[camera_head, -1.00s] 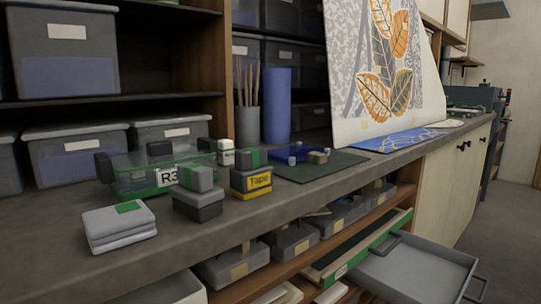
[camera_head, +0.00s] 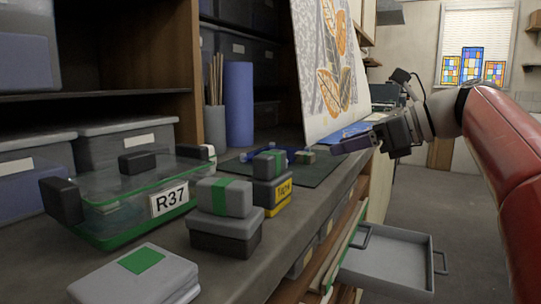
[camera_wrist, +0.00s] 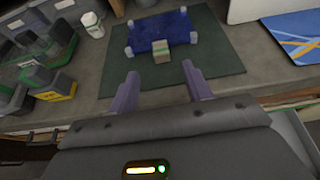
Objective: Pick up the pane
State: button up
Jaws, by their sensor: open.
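The pane is a dark blue sheet (camera_wrist: 160,28) with light blocks at its corners, on a dark green mat (camera_wrist: 213,55) on the worktop. A small beige block with a green stripe (camera_wrist: 161,54) sits at its near edge. In the head view the pane (camera_head: 291,153) is small and partly hidden by stacked boxes. My gripper (camera_wrist: 159,72) is open and empty, its two purple fingers apart. In the wrist view they point toward the pane, short of it, over the mat's near side. The gripper (camera_head: 346,146) also shows beside the bench in the head view.
A clear R37 box (camera_head: 125,205), a grey block stack (camera_head: 226,215) and a tape box (camera_head: 272,190) stand left on the bench. A patterned board (camera_head: 330,75) leans behind the mat. An open drawer (camera_head: 390,265) juts out below. A blue patterned sheet (camera_wrist: 296,38) lies right.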

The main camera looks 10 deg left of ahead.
aim_at(310, 154)
jog(key=b+x, duration=0.1)
jog(key=x, duration=0.6)
jog(key=shift+w+a, duration=0.2)
jog(key=shift+a, duration=0.05)
jog(key=shift+r, duration=0.1)
grip_shut()
